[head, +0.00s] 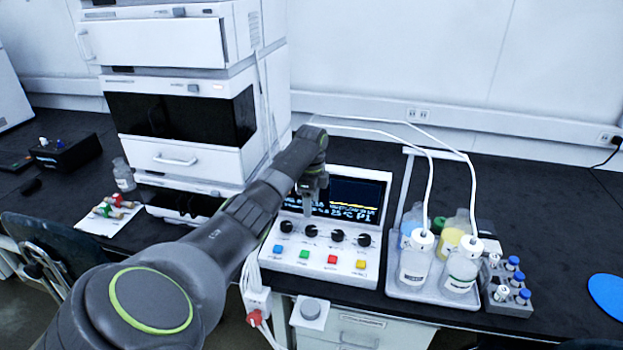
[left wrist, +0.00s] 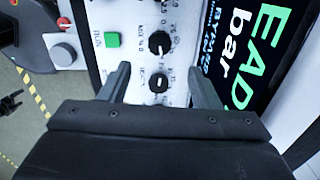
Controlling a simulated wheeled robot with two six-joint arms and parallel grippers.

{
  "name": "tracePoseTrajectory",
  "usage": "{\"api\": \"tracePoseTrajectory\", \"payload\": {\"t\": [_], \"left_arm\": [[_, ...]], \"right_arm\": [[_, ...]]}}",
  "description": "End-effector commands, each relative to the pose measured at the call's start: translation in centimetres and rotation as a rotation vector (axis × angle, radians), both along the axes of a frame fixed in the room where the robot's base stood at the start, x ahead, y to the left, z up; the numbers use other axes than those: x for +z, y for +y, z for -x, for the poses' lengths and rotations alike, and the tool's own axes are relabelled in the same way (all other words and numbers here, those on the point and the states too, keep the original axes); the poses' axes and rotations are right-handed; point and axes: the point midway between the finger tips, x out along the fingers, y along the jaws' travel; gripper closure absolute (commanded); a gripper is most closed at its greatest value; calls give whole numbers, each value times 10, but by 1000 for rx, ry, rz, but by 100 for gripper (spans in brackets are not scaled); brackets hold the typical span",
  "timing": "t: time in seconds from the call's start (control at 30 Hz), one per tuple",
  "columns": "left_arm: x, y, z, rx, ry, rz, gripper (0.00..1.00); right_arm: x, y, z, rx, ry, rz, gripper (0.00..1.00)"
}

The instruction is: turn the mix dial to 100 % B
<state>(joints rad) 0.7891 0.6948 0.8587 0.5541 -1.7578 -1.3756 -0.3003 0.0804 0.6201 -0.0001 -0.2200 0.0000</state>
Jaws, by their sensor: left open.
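The control console (head: 318,268) stands on the bench with a row of black dials below its lit screen (head: 355,195). The mix dial (head: 311,231) looks to be second from the left. In the left wrist view a label resembling "MIX % B" lies beside the mix dial (left wrist: 160,43), above the green button. My left gripper (head: 308,212) points down over the dial row. In the left wrist view my open left gripper (left wrist: 160,88) has the neighbouring dial (left wrist: 158,83) in the gap between its fingers. The mix dial's exact setting is too small to read.
Colored buttons, including a green one (head: 304,254), line the console front. A tray (head: 400,288) of bottles stands close on the right, with a vial rack (head: 510,305) beyond. The instrument stack (head: 190,125) rises on the left. Thin tubes (head: 372,122) arch behind.

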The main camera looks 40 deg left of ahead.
Motion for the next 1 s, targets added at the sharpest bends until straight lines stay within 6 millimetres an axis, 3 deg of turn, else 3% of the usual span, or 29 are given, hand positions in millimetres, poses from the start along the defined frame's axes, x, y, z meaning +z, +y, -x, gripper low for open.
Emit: {"api": "tracePoseTrajectory", "payload": {"t": [0.2, 0.4, 1.0], "left_arm": [[49, 0, -1, 0, -5, -2, 43], [73, 0, -1, 1, -2, -1, 43], [79, 0, 0, 0, 0, 0, 43]], "right_arm": [[-7, 0, 0, 0, 0, 0, 7], [-10, 0, 0, 0, 0, 0, 7], [-10, 0, 0, 0, 0, 0, 7]]}}
